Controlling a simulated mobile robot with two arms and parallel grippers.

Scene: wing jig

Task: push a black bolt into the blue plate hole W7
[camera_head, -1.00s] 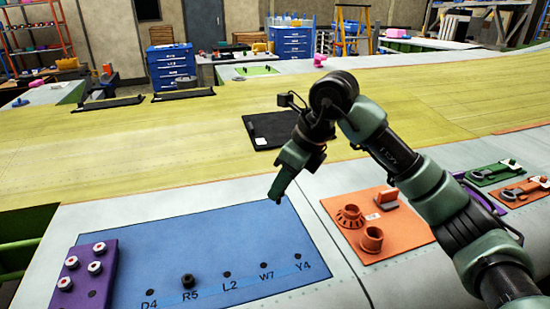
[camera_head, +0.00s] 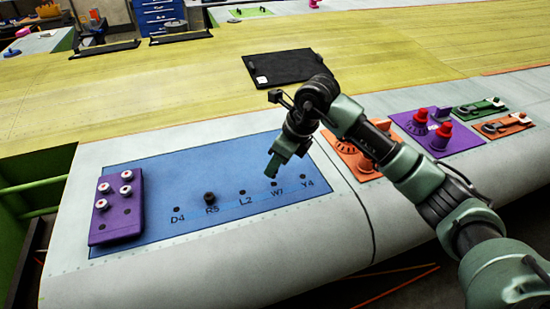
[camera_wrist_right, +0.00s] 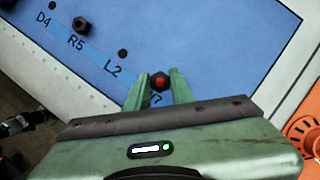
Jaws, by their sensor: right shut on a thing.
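The blue plate (camera_head: 160,178) lies on the grey wing skin, with a row of holes labelled D4, R5, L2, W7 and Y4. A black bolt (camera_head: 209,197) stands in hole R5; its hex head also shows in the right wrist view (camera_wrist_right: 81,23). My right gripper (camera_head: 272,176) is just above hole W7 (camera_head: 274,184). In the right wrist view, its fingers (camera_wrist_right: 155,88) are shut on a dark bolt (camera_wrist_right: 160,81) with a red centre, and they partly cover the W7 label. I cannot tell whether this bolt's tip touches the hole. My left gripper is not in view.
A purple block (camera_head: 119,222) with several white-and-red-topped bolts sits on the plate's left end. Orange (camera_head: 352,155) and purple (camera_head: 418,128) fixture plates lie to the right, near my right arm. A black flat pad (camera_head: 285,66) lies behind on the yellow surface.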

